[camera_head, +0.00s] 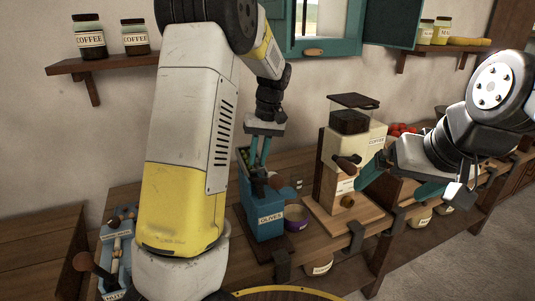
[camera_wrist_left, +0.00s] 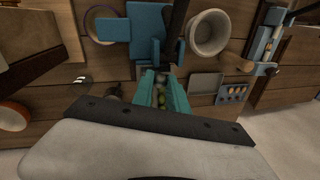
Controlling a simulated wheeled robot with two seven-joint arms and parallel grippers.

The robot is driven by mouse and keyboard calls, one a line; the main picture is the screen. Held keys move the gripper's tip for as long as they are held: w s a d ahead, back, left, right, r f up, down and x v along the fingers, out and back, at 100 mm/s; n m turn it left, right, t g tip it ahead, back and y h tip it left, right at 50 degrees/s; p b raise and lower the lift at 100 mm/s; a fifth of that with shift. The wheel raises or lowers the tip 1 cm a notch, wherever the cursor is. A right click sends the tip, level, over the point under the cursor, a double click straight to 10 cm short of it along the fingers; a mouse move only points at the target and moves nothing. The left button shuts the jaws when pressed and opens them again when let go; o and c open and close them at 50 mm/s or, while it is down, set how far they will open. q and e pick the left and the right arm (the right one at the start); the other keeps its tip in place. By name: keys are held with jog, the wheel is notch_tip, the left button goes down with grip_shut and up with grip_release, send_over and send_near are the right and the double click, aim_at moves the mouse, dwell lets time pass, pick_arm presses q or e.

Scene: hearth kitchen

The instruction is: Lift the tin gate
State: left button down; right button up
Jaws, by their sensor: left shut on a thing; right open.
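A blue tin labelled OLIVES (camera_head: 270,222) stands upright on the wooden counter, with green olives showing at its top left. My left gripper (camera_head: 260,165) comes down from above, its teal fingers closed at the top of the tin. What they hold is mostly hidden; it appears to be the tin's gate. In the left wrist view, the teal fingers (camera_wrist_left: 161,92) are close together with green olives visible between them, and blue tin parts (camera_wrist_left: 130,28) lie just beyond. My right gripper (camera_head: 396,186) is open and empty, in front of the coffee grinder's right side.
A cream coffee grinder (camera_head: 352,150) on a wooden base stands right of the tin. A small purple bowl (camera_head: 296,222) sits between them. A blue tray (camera_head: 112,275) with items is at the left. Coffee jars (camera_head: 90,40) stand on a wall shelf. Metal clamps grip the counter's front edge.

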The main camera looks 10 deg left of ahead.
dwell(0.6)
pick_arm(q)
jog(key=shift+r, duration=1.2)
jog(key=c, duration=1.3)
grip_release()
notch_tip(320, 180, up, 8)
jog(key=d, duration=0.1)
jog(key=shift+w+d+f, duration=0.2)
jog(key=shift+w, duration=0.05)
